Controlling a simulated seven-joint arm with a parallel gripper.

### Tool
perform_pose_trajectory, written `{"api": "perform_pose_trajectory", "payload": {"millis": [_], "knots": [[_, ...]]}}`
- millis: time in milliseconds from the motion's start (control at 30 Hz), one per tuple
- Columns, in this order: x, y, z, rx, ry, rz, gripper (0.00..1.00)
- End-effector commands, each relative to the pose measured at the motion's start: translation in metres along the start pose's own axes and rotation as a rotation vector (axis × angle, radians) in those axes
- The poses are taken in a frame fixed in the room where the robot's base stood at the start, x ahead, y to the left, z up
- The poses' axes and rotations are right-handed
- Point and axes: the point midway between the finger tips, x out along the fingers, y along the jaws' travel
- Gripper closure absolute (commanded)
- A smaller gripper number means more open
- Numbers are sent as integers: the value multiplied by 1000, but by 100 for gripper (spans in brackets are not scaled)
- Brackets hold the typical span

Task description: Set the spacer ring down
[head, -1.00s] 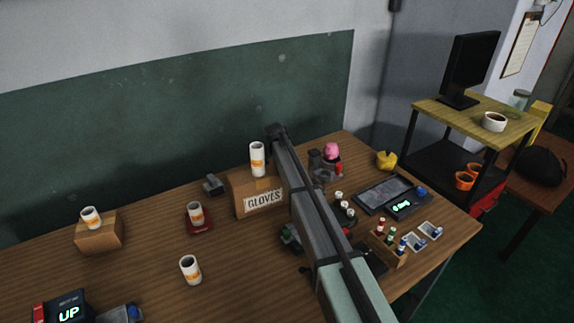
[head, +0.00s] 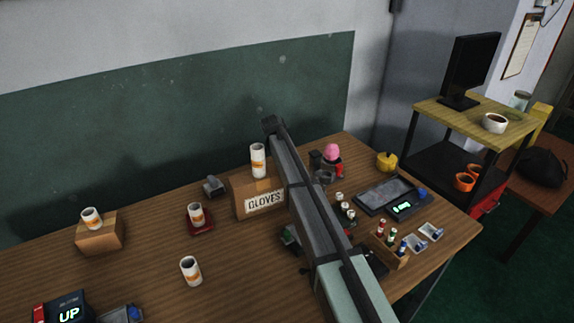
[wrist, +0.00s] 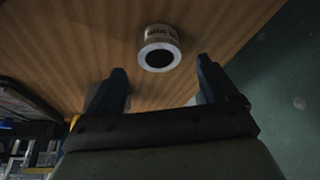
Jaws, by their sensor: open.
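My gripper (wrist: 161,65) is open in the wrist view, with its two dark fingers wide apart and nothing between them. Beyond the fingertips, apart from them, a short round piece (wrist: 160,35) with a tan, lettered side is on the wood. Its near end is a pale ring (wrist: 142,58) around a dark centre. I cannot tell whether this is the spacer ring or the end of a canister. In the head view my arm hides the gripper and whatever is under it.
White canisters with orange labels stand on the table (head: 150,290), on a small box (head: 100,236), on a red base (head: 201,228) and on the gloves box (head: 240,208). Trays (head: 385,193) and a bottle rack (head: 385,257) crowd the right.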

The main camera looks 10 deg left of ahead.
Motion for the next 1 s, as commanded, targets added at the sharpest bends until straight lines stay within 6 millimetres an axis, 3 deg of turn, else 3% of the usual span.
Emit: {"api": "perform_pose_trajectory", "payload": {"millis": [200, 400, 1000], "knots": [[-42, 0, 0, 0, 1, -2, 14], [-66, 0, 0, 0, 1, 0, 14], [-77, -4, 2, 0, -5, -22, 14]]}}
